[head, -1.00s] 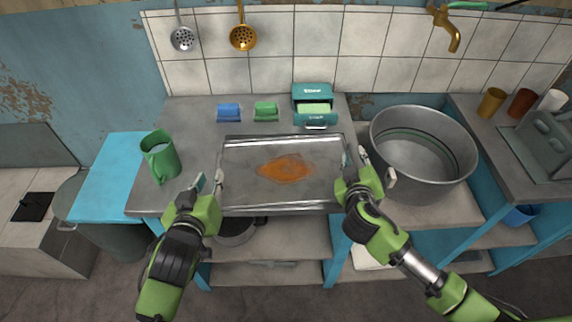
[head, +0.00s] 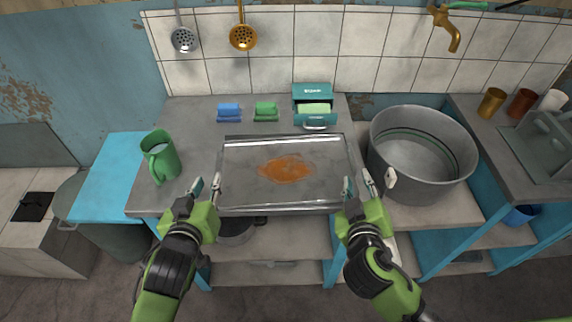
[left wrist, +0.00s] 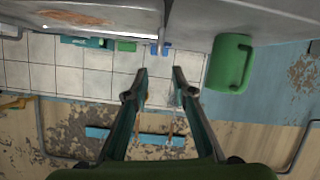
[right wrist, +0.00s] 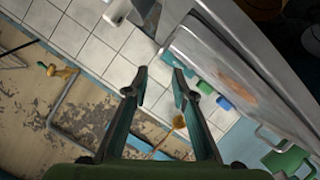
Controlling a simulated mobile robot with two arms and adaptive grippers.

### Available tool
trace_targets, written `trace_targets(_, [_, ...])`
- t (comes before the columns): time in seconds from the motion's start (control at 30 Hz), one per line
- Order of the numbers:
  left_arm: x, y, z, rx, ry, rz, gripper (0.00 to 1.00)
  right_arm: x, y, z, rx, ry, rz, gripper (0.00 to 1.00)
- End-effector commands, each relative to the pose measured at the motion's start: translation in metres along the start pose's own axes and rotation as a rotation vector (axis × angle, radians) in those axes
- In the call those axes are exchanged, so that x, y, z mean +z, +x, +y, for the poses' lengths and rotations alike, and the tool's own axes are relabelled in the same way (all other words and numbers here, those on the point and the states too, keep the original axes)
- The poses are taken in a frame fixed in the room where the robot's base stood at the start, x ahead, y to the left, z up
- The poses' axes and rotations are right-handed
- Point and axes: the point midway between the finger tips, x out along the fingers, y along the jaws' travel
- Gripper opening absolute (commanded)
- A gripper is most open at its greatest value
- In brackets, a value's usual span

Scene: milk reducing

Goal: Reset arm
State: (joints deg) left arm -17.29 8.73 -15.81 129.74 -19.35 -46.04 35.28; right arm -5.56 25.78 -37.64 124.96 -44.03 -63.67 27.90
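My left gripper (head: 205,186) is open and empty at the tray's left front corner. In the left wrist view its two fingers (left wrist: 160,90) stand apart with nothing between them. My right gripper (head: 358,186) is open and empty by the tray's right front corner. In the right wrist view its fingers (right wrist: 160,82) are apart with nothing between them. A metal tray (head: 240,190) with a brown-orange stain (head: 285,168) lies on the counter between the grippers. Whether either gripper touches the tray I cannot tell.
A green pitcher (head: 161,157) stands left of the tray. A large metal pot (head: 420,180) stands close to my right gripper. Blue (head: 229,112) and green (head: 265,111) sponges and a teal box (head: 313,93) are behind the tray. Cups (head: 521,102) stand at the far right.

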Motion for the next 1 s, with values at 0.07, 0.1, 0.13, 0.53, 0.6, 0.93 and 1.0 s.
trace_targets(0.07, [0.0,0.0,0.0,0.0,0.0,0.0,0.24,0.0,-0.003,0.0,0.0,0.001,0.0,0.24])
trace_targets(0.1, [0.0,0.0,0.0,0.0,0.0,0.0,0.24,0.0,-0.004,0.0,0.0,0.001,0.0,0.24])
trace_targets(0.13, [0.0,0.0,0.0,0.0,0.0,0.0,0.24,0.0,-0.004,0.0,0.0,0.001,0.0,0.24])
trace_targets(0.53, [0.0,0.0,0.0,0.0,0.0,0.0,0.24,0.0,-0.003,0.0,0.0,0.0,0.0,0.24])
trace_targets(0.6, [0.003,-0.001,-0.002,-0.005,0.003,-0.01,0.24,0.003,-0.004,0.0,-0.003,0.006,-0.012,0.24])
trace_targets(0.93, [0.105,-0.061,-0.051,-0.1,0.153,-0.433,0.24,0.114,-0.065,-0.022,-0.195,0.187,-0.472,0.24])
trace_targets(1.0, [0.127,-0.081,-0.058,-0.097,0.191,-0.532,0.24,0.135,-0.086,-0.03,-0.253,0.216,-0.56,0.24])
